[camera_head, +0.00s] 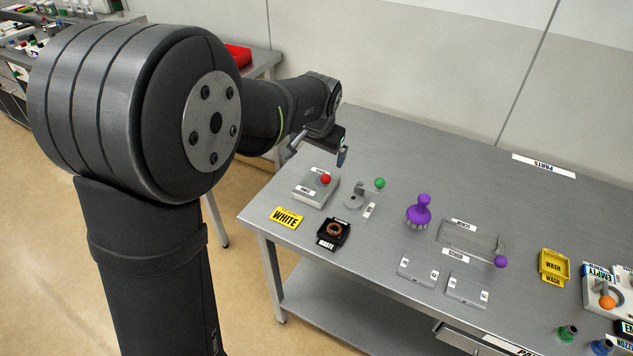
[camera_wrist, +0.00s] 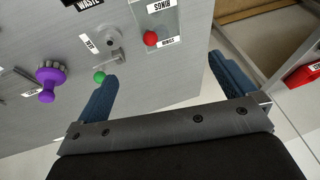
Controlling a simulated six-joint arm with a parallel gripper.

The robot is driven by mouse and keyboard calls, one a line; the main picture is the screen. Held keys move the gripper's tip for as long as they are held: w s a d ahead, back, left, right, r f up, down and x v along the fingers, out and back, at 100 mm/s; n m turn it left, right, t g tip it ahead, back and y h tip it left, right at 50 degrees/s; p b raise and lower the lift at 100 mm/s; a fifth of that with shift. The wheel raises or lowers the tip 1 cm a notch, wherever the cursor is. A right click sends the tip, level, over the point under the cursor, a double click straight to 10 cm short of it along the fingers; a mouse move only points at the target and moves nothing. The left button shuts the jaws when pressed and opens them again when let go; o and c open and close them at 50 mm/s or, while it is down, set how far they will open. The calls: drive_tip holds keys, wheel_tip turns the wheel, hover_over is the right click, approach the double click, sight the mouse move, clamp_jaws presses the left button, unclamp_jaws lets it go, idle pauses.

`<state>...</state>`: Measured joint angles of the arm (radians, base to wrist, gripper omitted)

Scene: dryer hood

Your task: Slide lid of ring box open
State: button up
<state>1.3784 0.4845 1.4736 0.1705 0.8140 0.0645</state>
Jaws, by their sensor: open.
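A grey box (camera_head: 314,192) with a red ball knob (camera_head: 326,179) sits at the near left of the table. My gripper (camera_head: 320,149) is open and empty, above the table behind this box in the head view. In the wrist view, its two blue fingers (camera_wrist: 162,73) are spread wide with nothing between them, apart from the knob.
A grey fixture with a green ball (camera_head: 380,183) stands right of the box. A purple tool (camera_head: 419,211), clear rack (camera_head: 465,238) and yellow wash tray (camera_head: 553,265) are farther right.

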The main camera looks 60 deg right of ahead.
sight(325, 176)
drive_tip(key=shift+w+d+n, duration=0.1)
drive_tip(key=shift+n, duration=0.3)
drive_tip(key=c, duration=0.7)
drive_tip(key=shift+w+d+r+n, duration=0.1)
drive_tip(key=shift+w+d+n, duration=0.05)
drive_tip(key=shift+n, duration=0.45)
drive_tip(key=c, duration=0.4)
drive_tip(key=n, duration=0.2)
drive_tip(key=d+n+g, duration=0.1)
drive_tip(key=n, duration=0.1)
drive_tip(key=r+n+y, duration=0.1)
drive_tip(key=n, duration=0.1)
drive_tip(key=shift+w+d+n, duration=0.25)
drive_tip(key=shift+w+n, duration=0.15)
drive_tip(key=d+f+n, duration=0.1)
drive_tip(key=f+n, duration=0.1)
drive_tip(key=f, duration=0.3)
drive_tip(key=d+f+n+g, duration=0.1)
drive_tip(key=d+f+n, duration=0.1)
drive_tip(key=f, duration=0.3)
drive_tip(key=d+f+n, duration=0.1)
drive_tip(key=f+n, duration=0.1)
drive_tip(key=f, duration=0.3)
drive_tip(key=shift+s+d+f+n+g+y, duration=0.2)
drive_tip(key=shift+f+n+g+y, duration=0.1)
drive_tip(key=shift+g+y, duration=0.1)
